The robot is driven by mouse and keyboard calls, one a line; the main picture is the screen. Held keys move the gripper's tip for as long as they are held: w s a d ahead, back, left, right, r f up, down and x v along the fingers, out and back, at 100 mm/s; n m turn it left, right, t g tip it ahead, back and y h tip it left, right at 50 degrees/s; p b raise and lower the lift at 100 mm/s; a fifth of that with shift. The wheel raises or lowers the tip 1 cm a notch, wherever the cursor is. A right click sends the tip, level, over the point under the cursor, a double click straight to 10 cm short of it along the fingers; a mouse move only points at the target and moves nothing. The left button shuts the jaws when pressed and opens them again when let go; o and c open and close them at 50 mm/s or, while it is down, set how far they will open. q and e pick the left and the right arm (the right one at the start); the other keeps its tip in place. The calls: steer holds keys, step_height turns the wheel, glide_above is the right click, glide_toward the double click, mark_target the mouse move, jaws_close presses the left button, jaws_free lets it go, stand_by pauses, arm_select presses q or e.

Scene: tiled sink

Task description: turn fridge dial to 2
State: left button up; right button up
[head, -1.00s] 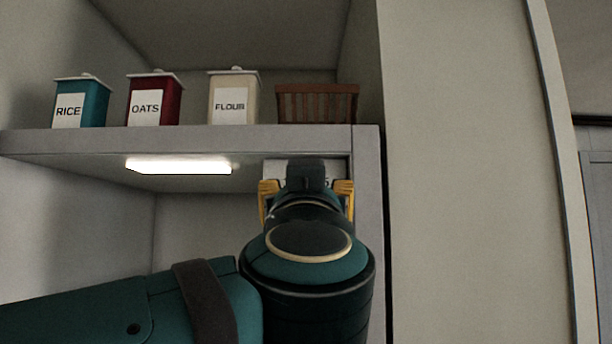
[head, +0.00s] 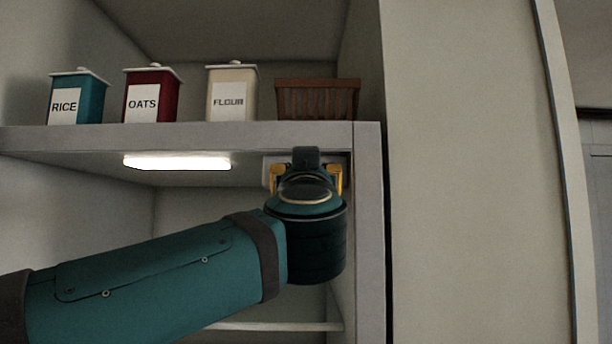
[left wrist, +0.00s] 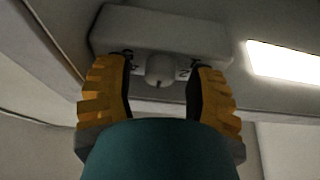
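The fridge dial (left wrist: 161,70) is a small pale round knob with a dark mark on its lower edge. It sits on a light control box (left wrist: 150,32) in the left wrist view, with partly hidden digits around it; a 2 shows to its right. In the head view the box (head: 269,172) shows under the shelf, mostly hidden by my arm. My left gripper (left wrist: 162,82) is open, its two yellow fingers either side of the dial with gaps to it. It also shows in the head view (head: 306,178). My right gripper is not in view.
A lit lamp bar (head: 178,163) is on the underside of the shelf (head: 180,137), left of the box. On the shelf stand a rice tin (head: 77,97), an oats tin (head: 152,94), a flour tin (head: 232,94) and a brown basket (head: 317,99). A side wall (head: 370,230) is close on the right.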

arm_select(q)
jaws_close()
steer(key=n+y+p, duration=0.1)
steer(key=n+y, duration=0.1)
steer(key=n, duration=0.2)
steer(key=n+y+p, duration=0.2)
steer(key=n, duration=0.2)
steer(key=shift+d+g, duration=0.1)
steer(key=shift+g, duration=0.3)
steer(key=shift+o, duration=1.4)
jaws_free()
